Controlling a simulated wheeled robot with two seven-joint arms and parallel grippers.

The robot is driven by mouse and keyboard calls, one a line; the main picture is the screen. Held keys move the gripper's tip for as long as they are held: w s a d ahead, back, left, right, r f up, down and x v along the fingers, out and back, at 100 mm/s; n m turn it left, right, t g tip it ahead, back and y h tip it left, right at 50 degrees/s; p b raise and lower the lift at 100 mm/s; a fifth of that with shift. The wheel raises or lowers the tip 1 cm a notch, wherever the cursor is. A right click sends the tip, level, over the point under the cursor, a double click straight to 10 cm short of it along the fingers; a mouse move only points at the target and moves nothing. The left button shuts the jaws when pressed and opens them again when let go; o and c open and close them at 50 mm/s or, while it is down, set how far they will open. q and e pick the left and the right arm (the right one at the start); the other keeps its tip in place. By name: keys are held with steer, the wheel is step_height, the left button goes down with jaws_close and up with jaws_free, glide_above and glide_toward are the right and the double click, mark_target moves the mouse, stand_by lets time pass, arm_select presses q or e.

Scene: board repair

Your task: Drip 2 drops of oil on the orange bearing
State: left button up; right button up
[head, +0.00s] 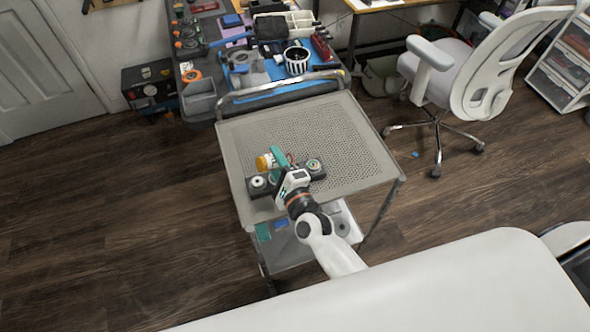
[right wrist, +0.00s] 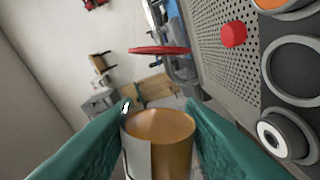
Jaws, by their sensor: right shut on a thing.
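My right gripper (head: 279,158) has teal fingers shut on an orange bottle with a white label (head: 264,162), above the cart top. The bottle looks tilted on its side in the head view. In the right wrist view, the bottle (right wrist: 162,140) is between the fingers (right wrist: 160,130). The orange bearing (right wrist: 268,4) shows only partly at the top right edge there, in a grey ring on the dark block. It cannot be made out in the head view. No oil drop is visible. My left gripper is out of view.
The dark bearing block (head: 257,192) sits on the perforated cart top (head: 345,130). It also holds a white-centred bearing (right wrist: 272,138). A small red cap-like thing (right wrist: 233,35) stands beside the block. The cart's right and far surface is clear. A white chair (head: 450,75) stands behind right.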

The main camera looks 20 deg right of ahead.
stand_by(0.4)
step_height(320, 180, down, 3)
steer(key=n, duration=0.5)
steer(key=shift+a+r+n, duration=0.1)
steer(key=shift+n, duration=0.3)
steer(key=shift+r, duration=0.15)
step_height(320, 180, up, 3)
steer(key=n+p, duration=0.5)
steer(key=n, duration=0.2)
steer(key=shift+p, duration=0.3)
steer(key=n, duration=0.1)
steer(key=r+n+p, duration=0.1)
steer(key=n, duration=0.1)
steer(key=n+p, duration=0.1)
steer(key=shift+r+n, duration=0.25)
steer(key=shift+n, duration=0.05)
steer(key=shift+r+n+p, duration=0.1)
steer(key=shift+n+p, duration=0.35)
steer(key=shift+n, duration=0.65)
